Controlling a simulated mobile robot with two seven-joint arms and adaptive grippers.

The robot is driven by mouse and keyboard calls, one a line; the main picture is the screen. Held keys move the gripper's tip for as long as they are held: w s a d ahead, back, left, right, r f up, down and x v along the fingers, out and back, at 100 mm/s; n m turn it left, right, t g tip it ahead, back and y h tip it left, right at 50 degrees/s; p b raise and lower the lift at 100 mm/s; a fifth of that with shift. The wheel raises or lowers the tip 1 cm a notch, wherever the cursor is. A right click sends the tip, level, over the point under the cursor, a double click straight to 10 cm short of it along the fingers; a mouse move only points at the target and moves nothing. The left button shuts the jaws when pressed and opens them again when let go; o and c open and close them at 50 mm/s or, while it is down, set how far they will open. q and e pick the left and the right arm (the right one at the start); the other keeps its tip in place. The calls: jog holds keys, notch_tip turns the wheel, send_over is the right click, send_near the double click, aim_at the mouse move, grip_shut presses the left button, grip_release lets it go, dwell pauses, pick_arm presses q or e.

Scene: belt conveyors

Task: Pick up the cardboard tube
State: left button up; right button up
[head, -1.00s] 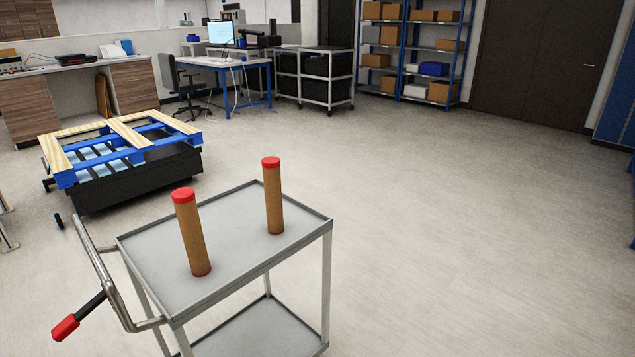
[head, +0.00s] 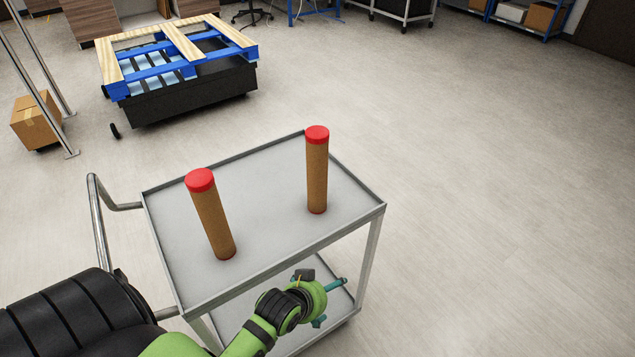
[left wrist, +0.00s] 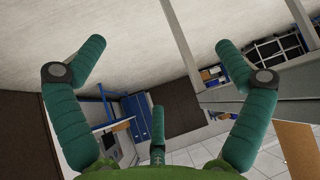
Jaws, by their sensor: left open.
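Two brown cardboard tubes with red caps stand upright on the top shelf of a grey metal cart (head: 270,235) in the head view. One tube (head: 213,220) is at the left and nearer, the other tube (head: 317,175) at the right and farther back. My left gripper (head: 334,303) is by the cart's near side, below the top shelf's edge and apart from both tubes. In the left wrist view its green fingers (left wrist: 155,75) are spread wide with nothing between them. A brown surface (left wrist: 294,140) at the right edge there may be a tube; I cannot tell. My right gripper is not in view.
A cart handle (head: 97,215) sticks out at the left. A pallet (head: 175,55) on a black base stands behind the cart. A cardboard box (head: 36,120) sits at the far left near metal posts. The floor at the right is clear.

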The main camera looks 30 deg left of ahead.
pick_arm(q)
notch_tip(320, 180, up, 14)
jog(key=w+a+t+p, duration=0.1)
jog(key=w+a+t, duration=0.1)
jog(key=n+t+y, duration=0.4)
jog(key=t+y, duration=0.1)
jog(key=t, duration=0.2)
send_near(318, 153)
jog(key=x, duration=0.5)
jog(key=shift+w+a+r, duration=0.1)
jog(key=shift+w+a, duration=0.05)
jog(key=shift+w, duration=0.1)
jog(key=shift+p+x, duration=0.35)
jog(key=shift+x, duration=0.5)
jog(key=shift+p+x, duration=0.75)
jog(key=shift+x, duration=1.9)
jog(key=c, duration=1.7)
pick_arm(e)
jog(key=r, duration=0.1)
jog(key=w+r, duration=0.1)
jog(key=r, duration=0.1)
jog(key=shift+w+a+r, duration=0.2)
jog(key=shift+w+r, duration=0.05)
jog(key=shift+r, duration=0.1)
